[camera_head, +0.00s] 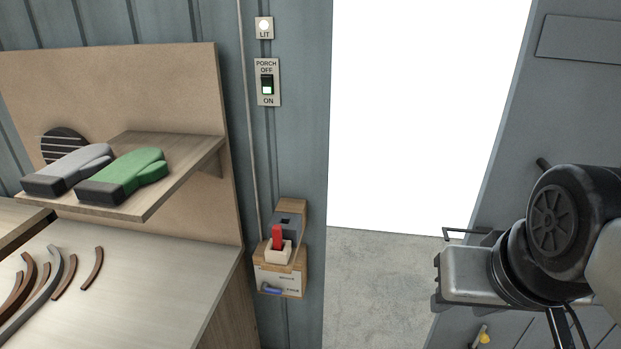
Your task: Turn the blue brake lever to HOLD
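The blue brake lever (272,291) is a short blue handle low on the front of a small wooden box (293,283) fixed to the wall, left of the doorway. It lies nearly level across the lower part of a pale label plate. The small lettering there is too fine to read surely, so I cannot tell which mark the lever points to. My gripper (465,277) is at the right, in front of the doorway's right side, well apart from the lever. Its fingers do not show clearly, and I see nothing held.
A red lever (277,238) in a pale block stands on the box. Above are a PORCH switch (267,83) and a lit lamp (264,27). A shelf (150,205) with mitts (125,178) and a bench (130,290) with curved pieces stand left. Floor (375,275) before the doorway is clear.

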